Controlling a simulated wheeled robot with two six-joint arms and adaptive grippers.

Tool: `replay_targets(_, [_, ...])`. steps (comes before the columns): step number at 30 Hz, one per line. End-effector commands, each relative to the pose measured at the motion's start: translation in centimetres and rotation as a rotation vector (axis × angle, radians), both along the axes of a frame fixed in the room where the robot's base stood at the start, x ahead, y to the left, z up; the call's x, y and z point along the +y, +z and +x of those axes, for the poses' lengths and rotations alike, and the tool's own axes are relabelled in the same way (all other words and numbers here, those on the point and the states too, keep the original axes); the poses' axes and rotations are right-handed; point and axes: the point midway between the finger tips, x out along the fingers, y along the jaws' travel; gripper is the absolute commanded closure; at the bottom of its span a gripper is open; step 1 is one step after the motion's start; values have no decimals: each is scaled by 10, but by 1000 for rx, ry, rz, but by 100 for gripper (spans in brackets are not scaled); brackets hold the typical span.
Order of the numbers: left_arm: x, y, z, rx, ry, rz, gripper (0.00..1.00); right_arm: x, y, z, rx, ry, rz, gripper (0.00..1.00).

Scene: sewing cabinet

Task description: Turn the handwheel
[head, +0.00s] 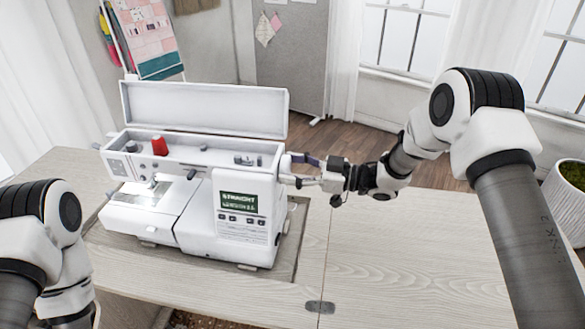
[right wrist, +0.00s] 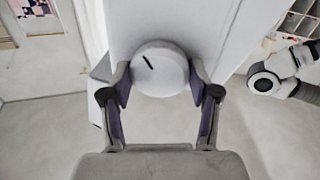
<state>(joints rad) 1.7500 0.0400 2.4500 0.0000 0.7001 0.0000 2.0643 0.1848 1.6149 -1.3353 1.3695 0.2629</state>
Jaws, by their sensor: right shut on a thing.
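The white sewing machine (head: 232,222) stands on the cabinet top with its lid raised and its green display lit. The handwheel (right wrist: 158,68) is a round white knob with a dark line mark, on the machine's right side. In the right wrist view the mark slants from upper left to lower right. My right gripper (head: 300,172) reaches the machine's right side from the right. In the right wrist view its two fingers (right wrist: 158,84) press on both sides of the handwheel. The head view shows the handwheel poorly behind the fingers. My left arm shows at the lower left, but its gripper is out of view.
The wooden cabinet top (head: 420,250) is clear to the right of the machine. A red thread spool (head: 159,146) stands in the machine's open top, below the raised lid (head: 205,108). A potted plant (head: 568,205) stands at the right edge.

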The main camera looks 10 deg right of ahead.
Motion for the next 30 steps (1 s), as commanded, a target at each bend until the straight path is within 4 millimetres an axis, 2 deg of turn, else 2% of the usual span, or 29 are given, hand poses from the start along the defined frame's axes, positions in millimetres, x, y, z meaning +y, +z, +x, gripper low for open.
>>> replay_targets(8, [0,-10,0,0,0,0,60,0,-2,0,-62,0,-26,74])
replay_targets(14, [0,-26,0,0,0,0,60,0,-4,0,-176,0,-73,74])
replay_targets(30, [0,-89,0,0,0,0,60,0,-8,0,-635,-1,-265,74])
